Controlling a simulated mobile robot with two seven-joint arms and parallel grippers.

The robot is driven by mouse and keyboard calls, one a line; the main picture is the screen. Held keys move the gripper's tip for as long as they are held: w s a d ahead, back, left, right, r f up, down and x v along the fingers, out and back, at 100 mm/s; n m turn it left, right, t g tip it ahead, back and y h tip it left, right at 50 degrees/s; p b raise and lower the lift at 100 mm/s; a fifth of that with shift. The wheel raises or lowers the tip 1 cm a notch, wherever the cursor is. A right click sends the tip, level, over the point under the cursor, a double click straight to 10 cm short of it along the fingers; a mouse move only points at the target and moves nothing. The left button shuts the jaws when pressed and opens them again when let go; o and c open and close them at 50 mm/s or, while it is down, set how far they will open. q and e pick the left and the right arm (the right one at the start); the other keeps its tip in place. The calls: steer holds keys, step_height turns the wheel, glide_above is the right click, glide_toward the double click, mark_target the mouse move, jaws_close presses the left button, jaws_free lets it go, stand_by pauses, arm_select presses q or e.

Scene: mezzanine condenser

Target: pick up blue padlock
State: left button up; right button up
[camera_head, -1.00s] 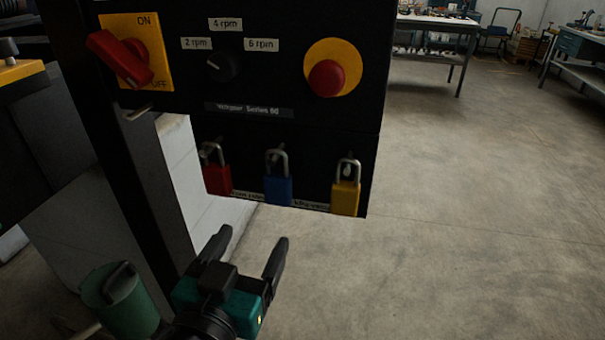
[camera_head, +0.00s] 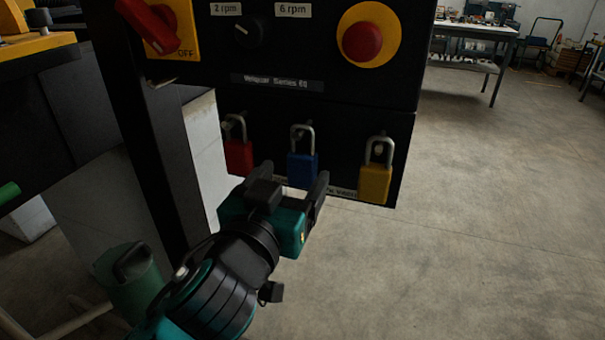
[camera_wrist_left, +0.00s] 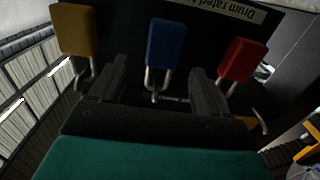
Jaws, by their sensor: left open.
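The blue padlock (camera_head: 302,168) hangs by its metal shackle from the lower part of the black control panel, between a red padlock (camera_head: 238,157) and a yellow padlock (camera_head: 375,184). My left gripper (camera_head: 293,176) is open just below and in front of the blue padlock, with its fingers pointing up toward the panel. In the left wrist view the blue padlock (camera_wrist_left: 166,44) shows between and beyond the two open fingers (camera_wrist_left: 158,70), with the yellow one to the left and the red one to the right. I cannot tell whether a finger touches it. My right gripper is not in view.
The panel (camera_head: 330,115) carries a red rotary switch (camera_head: 150,25), a black knob (camera_head: 252,31) and a red emergency button (camera_head: 362,41) above the padlocks. A green cylinder (camera_head: 135,285) stands at lower left. Open concrete floor lies to the right.

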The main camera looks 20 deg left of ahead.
mark_target(300, 163)
arm_select(q)
steer(key=shift+w, duration=3)
steer(key=shift+c, duration=0.3)
steer(key=shift+r, duration=0.1)
steer(key=c, duration=1.1)
